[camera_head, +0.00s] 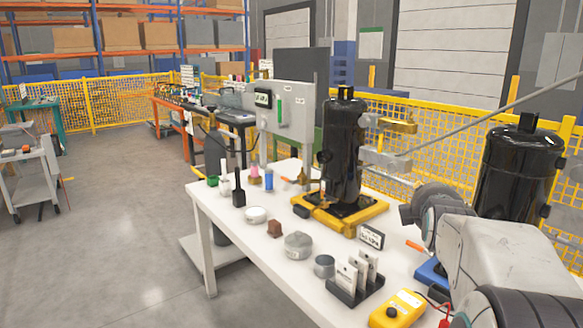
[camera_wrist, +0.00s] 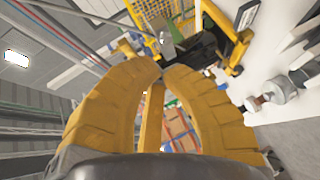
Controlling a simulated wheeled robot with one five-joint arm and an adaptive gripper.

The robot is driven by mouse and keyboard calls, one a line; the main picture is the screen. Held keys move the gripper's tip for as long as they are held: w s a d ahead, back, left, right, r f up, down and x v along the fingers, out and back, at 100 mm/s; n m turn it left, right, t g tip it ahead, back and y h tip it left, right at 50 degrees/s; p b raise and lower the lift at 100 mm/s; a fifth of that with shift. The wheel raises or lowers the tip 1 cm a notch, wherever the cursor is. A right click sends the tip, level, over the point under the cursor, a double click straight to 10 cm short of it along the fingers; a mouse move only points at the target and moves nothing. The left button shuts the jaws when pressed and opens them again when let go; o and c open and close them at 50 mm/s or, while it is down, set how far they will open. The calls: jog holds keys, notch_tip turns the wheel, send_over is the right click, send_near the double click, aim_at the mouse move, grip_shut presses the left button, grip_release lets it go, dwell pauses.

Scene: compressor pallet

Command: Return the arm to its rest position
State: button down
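In the head view, my grey arm (camera_head: 490,255) reaches in from the lower right and is bent, over the right side of the white workbench (camera_head: 235,215). I cannot make out the gripper in that view. The black compressor (camera_head: 343,150) stands upright on a yellow pallet frame (camera_head: 325,218) on the bench, left of the arm and apart from its visible links.
A second black tank (camera_head: 520,170) stands behind my arm at right. Along the bench's front lie a metal pot (camera_head: 298,245), a card holder (camera_head: 355,285) and a yellow meter (camera_head: 397,308). A grey control box (camera_head: 290,112) stands behind. Open floor (camera_head: 110,240) lies to the left.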

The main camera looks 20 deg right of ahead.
jog(key=s+a+m+g+y+p, duration=0.35)
jog(key=s+a+p, duration=0.3)
jog(key=a, duration=0.55)
jog(key=s+a+m+g+y+p, duration=0.25)
jog(key=s+a+y+p, duration=0.35)
jog(key=a, duration=0.7)
jog(key=s+a+f+m+g+p, duration=0.1)
jog(key=s+a+p, duration=0.3)
jog(key=s, duration=0.6)
jog(key=shift+s+a+m+g+p, duration=0.15)
jog(key=shift+a+m+g+p, duration=0.3)
jog(key=shift+m+g, duration=0.4)
